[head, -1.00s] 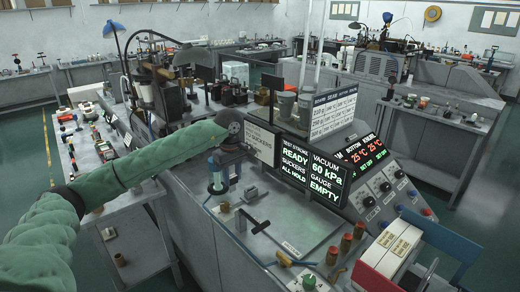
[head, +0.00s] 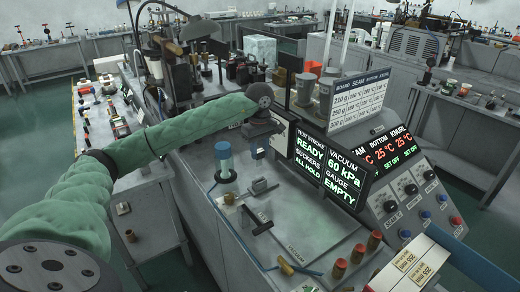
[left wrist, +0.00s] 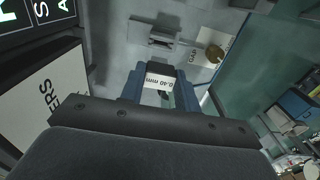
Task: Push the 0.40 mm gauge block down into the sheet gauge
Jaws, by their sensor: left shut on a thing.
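The display (head: 325,170) reads GAUGE EMPTY. My right gripper is not in view.
A blue-topped cylinder (head: 225,165) stands left of the gripper. The display panel stands close on the right. A flat plate (head: 325,240) lies clear at front right.

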